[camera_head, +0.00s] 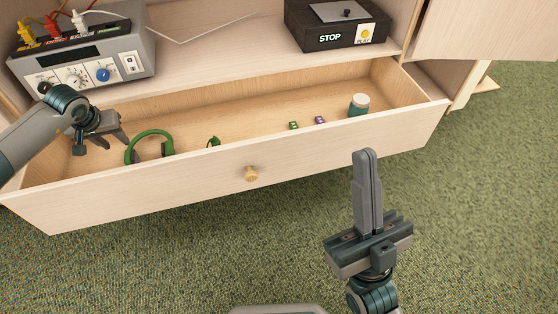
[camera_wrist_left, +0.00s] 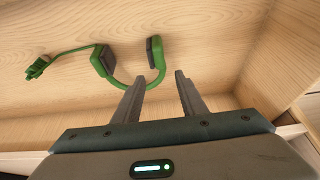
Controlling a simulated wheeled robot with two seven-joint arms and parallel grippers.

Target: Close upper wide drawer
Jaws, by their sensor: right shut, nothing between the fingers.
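The wide drawer (camera_head: 330,150) is pulled out, and its pale wooden front has a round knob (camera_head: 251,174) in the middle. My left gripper (camera_head: 101,146) is over the drawer's left end, fingers apart, with nothing between them. Green headphones (camera_head: 150,137) lie in the drawer just right of it; the headphones also show beyond the fingertips in the left wrist view (camera_wrist_left: 155,62). My right gripper (camera_head: 365,156) is shut and empty, in front of the drawer front and right of the knob. I cannot tell whether it touches the front.
The drawer holds a small green item (camera_head: 213,141), small green dice (camera_head: 293,126), purple dice (camera_head: 320,120) and a teal jar (camera_head: 358,106). A grey device (camera_head: 85,65) and a black box (camera_head: 335,35) stand on the shelf above. A cabinet door (camera_head: 490,30) stands at right. Green carpet (camera_head: 170,270) is clear.

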